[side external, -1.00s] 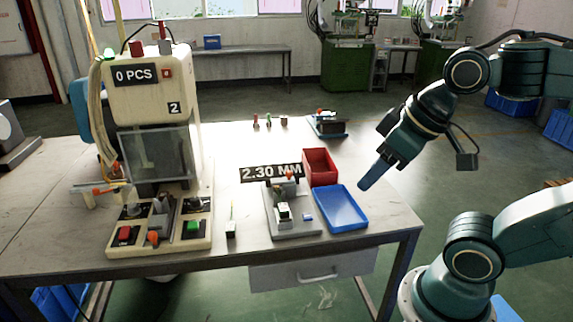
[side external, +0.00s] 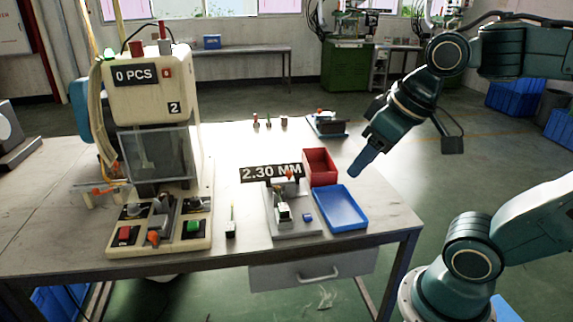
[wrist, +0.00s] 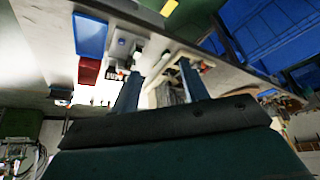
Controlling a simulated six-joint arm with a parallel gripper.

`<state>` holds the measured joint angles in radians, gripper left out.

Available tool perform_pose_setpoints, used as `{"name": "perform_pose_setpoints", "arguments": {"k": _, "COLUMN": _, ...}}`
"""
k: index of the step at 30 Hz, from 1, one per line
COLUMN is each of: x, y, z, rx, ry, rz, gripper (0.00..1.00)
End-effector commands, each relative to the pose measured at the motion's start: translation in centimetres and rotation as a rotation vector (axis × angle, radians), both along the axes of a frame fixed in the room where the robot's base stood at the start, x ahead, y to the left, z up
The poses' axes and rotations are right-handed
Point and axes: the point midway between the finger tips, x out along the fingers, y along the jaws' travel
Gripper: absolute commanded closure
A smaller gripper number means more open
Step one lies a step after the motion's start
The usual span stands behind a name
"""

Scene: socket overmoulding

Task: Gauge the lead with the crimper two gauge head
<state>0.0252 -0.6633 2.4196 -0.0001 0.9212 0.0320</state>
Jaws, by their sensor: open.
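The crimper marked 2 (side external: 150,85) stands at the left of the table and its display reads 0 PCS. A gauge head on a grey base (side external: 292,228) sits mid-table, with a 2.30 MM sign (side external: 271,173) behind it. A white and green part sits on this base; I cannot tell if it is the lead. A thin upright piece in a small dark block (side external: 231,231) stands between crimper and gauge. My gripper (side external: 357,173) is empty, above the table's right side by the blue tray. In the wrist view its two fingers (wrist: 160,75) are spread apart.
A blue tray (side external: 361,222) and a red bin (side external: 334,165) lie right of the gauge. A second small device (side external: 328,126) and several small upright pieces (side external: 269,124) stand at the back.

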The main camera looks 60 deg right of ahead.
Motion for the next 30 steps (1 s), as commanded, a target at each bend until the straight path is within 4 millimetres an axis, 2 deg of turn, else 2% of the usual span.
{"name": "perform_pose_setpoints", "arguments": {"k": 9, "x": 6.1, "y": -2.0, "z": 2.6, "rx": 0.039, "ry": 0.071, "rz": -0.146, "gripper": 0.55}}
{"name": "perform_pose_setpoints", "arguments": {"k": 15, "x": 10.4, "y": -3.8, "z": 3.4, "rx": 0.065, "ry": 0.116, "rz": -0.244, "gripper": 0.55}}
{"name": "perform_pose_setpoints", "arguments": {"k": 23, "x": 15.9, "y": -6.7, "z": 3.3, "rx": 0.099, "ry": 0.174, "rz": -0.372, "gripper": 0.55}}
{"name": "perform_pose_setpoints", "arguments": {"k": 30, "x": 20.8, "y": -10.0, "z": 2.0, "rx": 0.128, "ry": 0.225, "rz": -0.491, "gripper": 0.55}}
